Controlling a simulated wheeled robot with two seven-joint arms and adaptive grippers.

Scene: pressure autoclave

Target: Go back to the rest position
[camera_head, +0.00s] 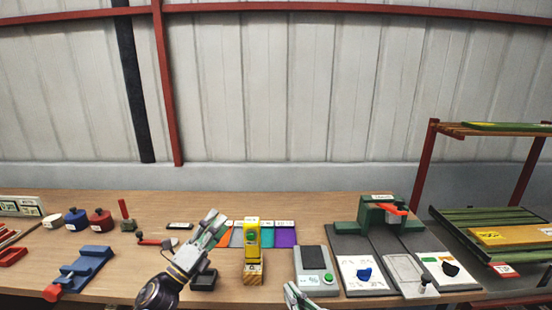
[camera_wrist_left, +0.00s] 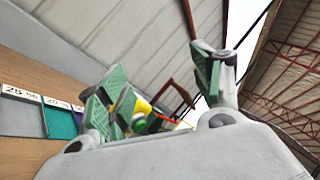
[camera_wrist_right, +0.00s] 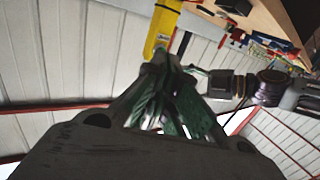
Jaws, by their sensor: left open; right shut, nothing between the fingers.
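My left gripper (camera_head: 213,230) is raised over the middle of the workbench, in front of a row of coloured cards. Its green-padded fingers stand apart in the left wrist view (camera_wrist_left: 152,90), with nothing held between them. My right gripper (camera_head: 294,294) shows only in part at the bottom edge of the head view, in front of the grey box with the green button. In the right wrist view its green-padded fingers (camera_wrist_right: 170,100) are together and empty. My left arm shows at the right of that view.
A yellow device (camera_head: 252,238) on a wooden block stands just right of my left gripper. A grey box (camera_head: 315,271), a green press (camera_head: 376,214) and control panels stand to the right. A blue fixture (camera_head: 82,268) and several pots are at the left. A shelf rack (camera_head: 422,175) stands far right.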

